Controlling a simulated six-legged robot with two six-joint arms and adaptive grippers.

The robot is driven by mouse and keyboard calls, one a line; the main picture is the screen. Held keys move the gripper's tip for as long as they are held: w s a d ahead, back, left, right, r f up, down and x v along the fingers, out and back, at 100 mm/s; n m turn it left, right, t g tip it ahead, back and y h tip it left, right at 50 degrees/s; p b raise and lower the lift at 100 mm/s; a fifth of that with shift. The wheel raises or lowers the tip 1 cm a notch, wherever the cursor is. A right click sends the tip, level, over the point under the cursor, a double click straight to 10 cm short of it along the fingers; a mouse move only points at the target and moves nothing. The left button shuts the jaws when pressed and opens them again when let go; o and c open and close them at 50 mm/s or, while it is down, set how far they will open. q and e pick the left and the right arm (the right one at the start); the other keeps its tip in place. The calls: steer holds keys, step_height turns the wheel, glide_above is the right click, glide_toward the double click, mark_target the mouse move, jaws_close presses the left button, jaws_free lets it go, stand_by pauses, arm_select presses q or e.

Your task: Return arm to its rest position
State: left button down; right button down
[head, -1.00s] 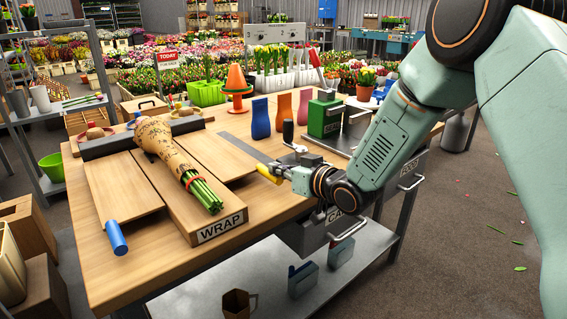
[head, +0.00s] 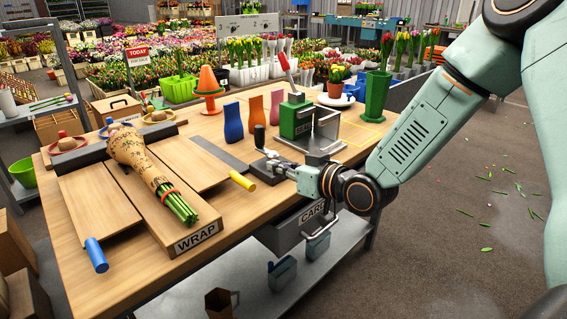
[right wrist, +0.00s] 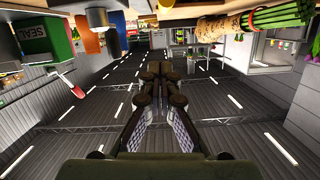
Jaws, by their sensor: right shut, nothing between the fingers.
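My right gripper (head: 262,166) reaches in from the right, at the front edge of the wooden worktable (head: 105,265). Its fingers are shut and empty, just right of a yellow handle (head: 242,181). In the right wrist view the shut fingers (right wrist: 162,70) meet at the middle. A tulip bunch in brown paper (head: 135,153), with a red band and green stems, lies on the WRAP board (head: 196,238). The bunch also shows at the top right of the wrist view (right wrist: 235,25), apart from the fingers. My left gripper is not in view.
A green sealing machine (head: 296,120) stands behind my right gripper. A green vase (head: 376,95) stands farther right. A grey drawer (head: 290,228) hangs below the table edge.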

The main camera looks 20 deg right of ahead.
steer(key=shift+s+d+r, duration=0.15)
steer(key=shift+s+d, duration=0.05)
steer(key=shift+s, duration=0.35)
steer(key=s+a+f+m+g+h, duration=0.15)
steer(key=s+f+g, duration=0.25)
steer(key=s+f, duration=0.45)
steer(key=s+f+m+g+h, duration=0.25)
steer(key=s+f, duration=0.35)
steer(key=f, duration=0.5)
steer(key=s+f+g, duration=0.4)
steer(key=s+f, duration=0.1)
steer(key=s, duration=0.6)
steer(key=s+f+g+h, duration=0.1)
steer(key=s+f+g, duration=0.3)
steer(key=s, duration=0.8)
steer(key=shift+s+a+f+n+h, duration=0.2)
steer(key=shift+f+n+h, duration=0.1)
steer(key=shift+f, duration=0.65)
